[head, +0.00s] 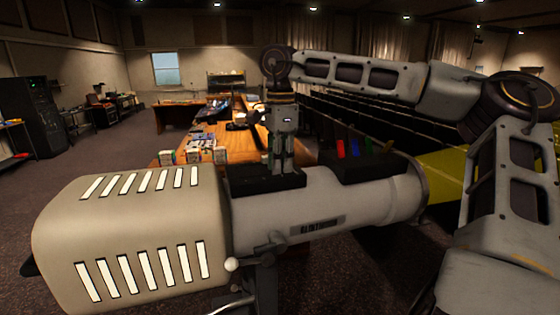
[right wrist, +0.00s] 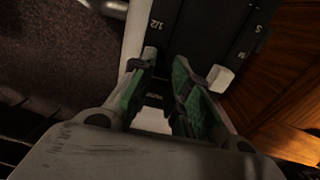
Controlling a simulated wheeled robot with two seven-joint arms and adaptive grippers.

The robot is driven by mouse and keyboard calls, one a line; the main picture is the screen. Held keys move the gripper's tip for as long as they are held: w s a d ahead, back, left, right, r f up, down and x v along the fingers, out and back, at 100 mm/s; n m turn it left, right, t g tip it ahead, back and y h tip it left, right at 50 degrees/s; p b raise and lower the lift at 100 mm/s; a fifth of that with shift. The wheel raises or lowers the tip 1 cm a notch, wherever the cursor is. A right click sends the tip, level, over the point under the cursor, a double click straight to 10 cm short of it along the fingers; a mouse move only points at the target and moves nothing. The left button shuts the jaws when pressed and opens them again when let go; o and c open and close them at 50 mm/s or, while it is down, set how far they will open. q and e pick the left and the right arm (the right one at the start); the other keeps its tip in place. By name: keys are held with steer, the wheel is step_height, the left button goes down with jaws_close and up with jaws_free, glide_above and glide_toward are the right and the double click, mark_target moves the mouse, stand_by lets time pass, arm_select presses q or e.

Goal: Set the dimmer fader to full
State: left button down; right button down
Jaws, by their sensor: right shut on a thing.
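A big pale followspot lamp (head: 130,232) lies across the front of the head view, with vents on its left end. A black control panel (head: 245,180) sits on its top, and the panel also shows in the right wrist view (right wrist: 205,38). My right gripper (head: 283,168) points down onto this panel. In the right wrist view my right gripper (right wrist: 160,88) has its green-padded fingers closed around a pale piece (right wrist: 153,120), which looks like the dimmer fader's knob, mostly hidden between the fingers. A second white knob (right wrist: 221,78) stands just right of the fingers. My left gripper is out of view.
Coloured levers (head: 355,148) stand on a second black box on the lamp, to the right of the gripper. A wooden desk (head: 215,130) with books lies behind the lamp. Rows of dark seats (head: 420,130) fill the right, and a black rack (head: 35,115) stands far left.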

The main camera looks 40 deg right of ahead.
steer(key=shift+d, duration=0.1)
steer(key=c, duration=1.6)
jaws_free()
steer(key=shift+o, duration=1.2)
steer(key=shift+r, duration=0.6)
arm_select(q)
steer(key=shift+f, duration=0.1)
arm_select(e)
step_height(320, 180, up, 11)
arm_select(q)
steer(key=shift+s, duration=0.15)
arm_select(e)
steer(key=shift+s+f, duration=0.15)
